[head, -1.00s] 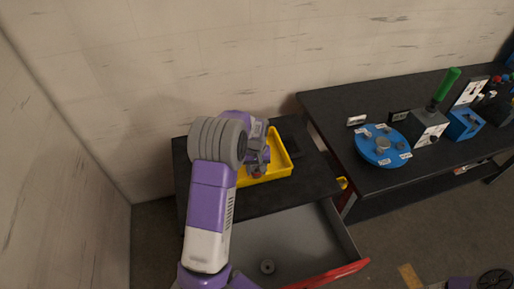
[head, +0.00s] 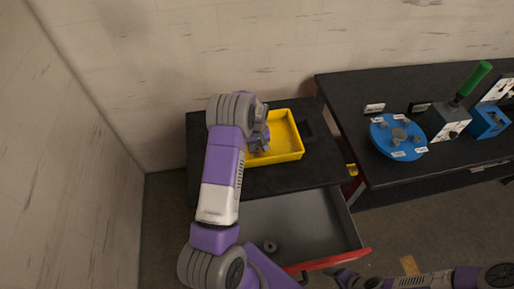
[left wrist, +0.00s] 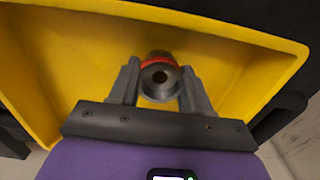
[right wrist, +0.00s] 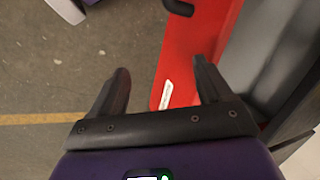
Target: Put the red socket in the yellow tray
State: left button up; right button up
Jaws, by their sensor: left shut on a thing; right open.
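The yellow tray (head: 295,154) sits on top of the black cabinet. My left gripper (head: 260,146) is over the tray's left part. In the left wrist view the red socket (left wrist: 160,62), a dark metal cylinder with a red band, is between the fingers of my left gripper (left wrist: 158,85), which is shut on it. The tray's yellow floor (left wrist: 70,60) lies behind it; whether the socket touches the floor I cannot tell. In the head view the socket is hidden. My right gripper (right wrist: 160,85) is open and empty beside the red drawer front (right wrist: 205,60).
The drawer (head: 300,222) below the tray is open, with a grey round part (head: 270,245) inside. To the right, a black bench (head: 350,95) holds a blue round plate (head: 385,145) with several sockets, a green-handled tool (head: 474,78) and a blue block (head: 488,122).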

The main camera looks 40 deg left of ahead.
pick_arm(q)
jog(key=shift+w+f, duration=0.1)
jog(key=shift+f, duration=0.2)
jog(key=shift+f, duration=0.1)
jog(key=shift+f, duration=0.15)
jog(key=o, duration=1.1)
jog(key=shift+o, duration=0.2)
notch_tip(320, 180, up, 12)
jog(key=shift+r, duration=0.25)
jog(key=shift+r, duration=0.1)
